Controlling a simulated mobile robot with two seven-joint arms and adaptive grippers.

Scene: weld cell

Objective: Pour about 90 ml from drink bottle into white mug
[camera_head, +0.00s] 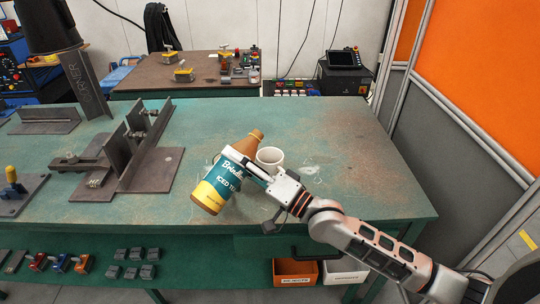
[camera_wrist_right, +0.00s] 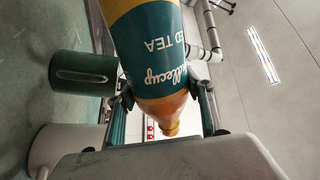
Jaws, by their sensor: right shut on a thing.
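The drink bottle (camera_head: 228,178), with a teal "ICED TEA" label, yellow base and orange-brown neck, is tilted. Its base is toward the lower left and its neck toward the upper right. My right gripper (camera_head: 246,168) is shut around its middle; both fingers flank the bottle (camera_wrist_right: 158,55) in the wrist view. The white mug (camera_head: 270,158) stands upright on the bench, just right of the bottle and beyond the gripper. A pale mug (camera_wrist_right: 68,150) shows at lower left in the wrist view. The mug's inside and any liquid are unclear. My left gripper is out of view.
A steel angle fixture (camera_head: 135,150) stands on the green bench (camera_head: 340,165) to the left. A dark green cup-like object (camera_wrist_right: 82,74) shows in the wrist view. The bench right of the mug is clear. An orange panel (camera_head: 490,70) stands at right.

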